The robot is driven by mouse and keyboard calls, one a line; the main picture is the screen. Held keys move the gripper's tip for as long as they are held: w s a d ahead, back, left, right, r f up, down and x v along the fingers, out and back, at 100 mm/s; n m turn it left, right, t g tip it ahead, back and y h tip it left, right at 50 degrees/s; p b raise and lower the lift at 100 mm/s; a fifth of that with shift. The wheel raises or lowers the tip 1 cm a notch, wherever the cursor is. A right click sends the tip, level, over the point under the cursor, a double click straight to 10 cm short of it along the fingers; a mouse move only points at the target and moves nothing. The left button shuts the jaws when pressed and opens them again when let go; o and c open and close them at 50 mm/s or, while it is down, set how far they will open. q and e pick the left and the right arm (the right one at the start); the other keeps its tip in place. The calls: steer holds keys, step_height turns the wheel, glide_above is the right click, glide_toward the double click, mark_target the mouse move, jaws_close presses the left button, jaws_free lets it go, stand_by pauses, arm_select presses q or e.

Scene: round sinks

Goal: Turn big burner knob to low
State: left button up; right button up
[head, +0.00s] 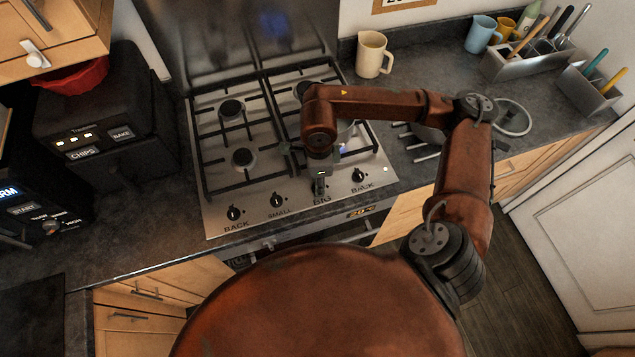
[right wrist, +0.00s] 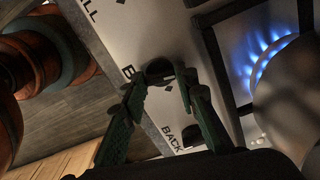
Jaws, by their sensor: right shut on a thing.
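The big burner knob (right wrist: 160,68) is a dark round knob on the steel hob front, with its label partly covered in the right wrist view. My right gripper (right wrist: 160,80) has its two green fingers on either side of this knob and is shut on it. In the head view my right gripper (head: 319,184) points down at the big label, and it hides the knob there. A ring of blue flame (right wrist: 262,55) burns at a burner beside a round grey object in the right wrist view. My left gripper is not in view.
Other knobs stand close by: the small knob (head: 277,200), the left back knob (head: 234,213) and the right back knob (head: 358,175). A black appliance (head: 100,115) is on the left.

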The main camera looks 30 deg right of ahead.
stand_by(0.5)
steer(key=o, duration=1.2)
steer(key=shift+c, duration=0.2)
steer(key=shift+r, duration=0.1)
step_height(320, 180, up, 12)
